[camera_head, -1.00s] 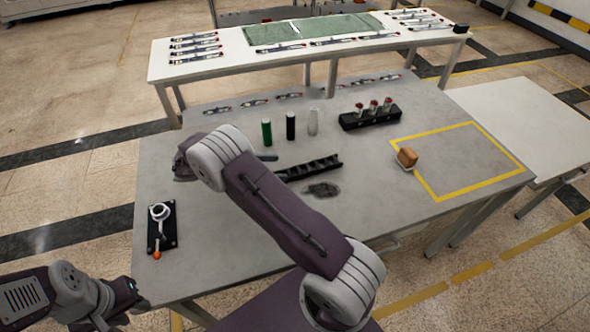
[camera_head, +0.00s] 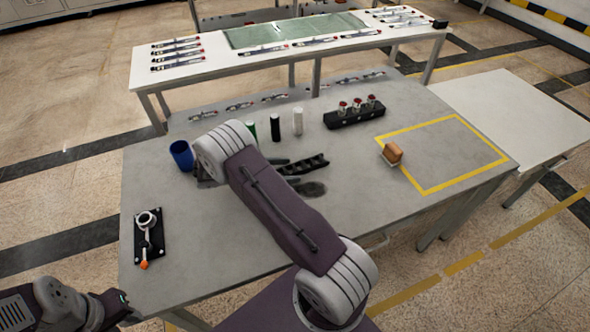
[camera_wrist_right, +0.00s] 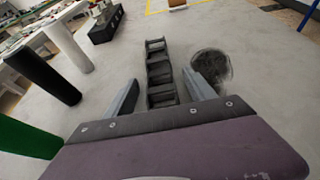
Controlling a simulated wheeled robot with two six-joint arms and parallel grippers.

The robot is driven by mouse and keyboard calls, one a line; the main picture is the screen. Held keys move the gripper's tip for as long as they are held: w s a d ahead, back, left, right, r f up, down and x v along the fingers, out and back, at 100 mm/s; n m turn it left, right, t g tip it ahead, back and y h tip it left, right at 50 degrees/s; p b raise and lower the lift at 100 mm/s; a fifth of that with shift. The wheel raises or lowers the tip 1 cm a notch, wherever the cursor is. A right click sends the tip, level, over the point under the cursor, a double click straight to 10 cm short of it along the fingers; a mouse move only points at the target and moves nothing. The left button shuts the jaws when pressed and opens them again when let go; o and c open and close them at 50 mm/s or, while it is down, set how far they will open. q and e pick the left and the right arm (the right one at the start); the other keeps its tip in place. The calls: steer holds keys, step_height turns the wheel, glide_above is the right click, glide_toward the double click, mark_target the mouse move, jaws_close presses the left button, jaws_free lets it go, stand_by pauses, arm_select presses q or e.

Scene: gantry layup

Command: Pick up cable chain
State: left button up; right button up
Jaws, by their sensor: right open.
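The cable chain (camera_head: 308,166) is a black, ladder-like strip lying on the grey table. In the head view my right arm covers its near left end. In the right wrist view the cable chain (camera_wrist_right: 161,72) runs away from me, its near end between the two fingers. My right gripper (camera_wrist_right: 160,82) is open, with one finger on each side of the chain and visible gaps beside it. The right gripper also shows partly in the head view (camera_head: 285,164). My left arm shows at the lower left of the head view, but its fingers do not.
A dark fuzzy patch (camera_head: 313,189) lies right beside the chain. Green, black (camera_head: 275,127) and white (camera_head: 298,121) cylinders stand behind it. A blue cup (camera_head: 181,155) stands left. A black holder (camera_head: 354,117) and brown block (camera_head: 393,153) are right; a black fixture (camera_head: 149,238) is front left.

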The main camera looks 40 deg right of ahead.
mark_target(286, 170)
steer(key=shift+a, duration=0.1)
steer(key=shift+c, duration=1.2)
jaws_close()
steer(key=shift+r+p, duration=0.35)
steer(key=shift+r, duration=1.7)
steer(key=s+d+r, duration=0.3)
steer(key=d+r, duration=0.4)
steer(key=d, duration=0.4)
steer(key=shift+s+p, duration=0.35)
steer(key=shift+s, duration=0.05)
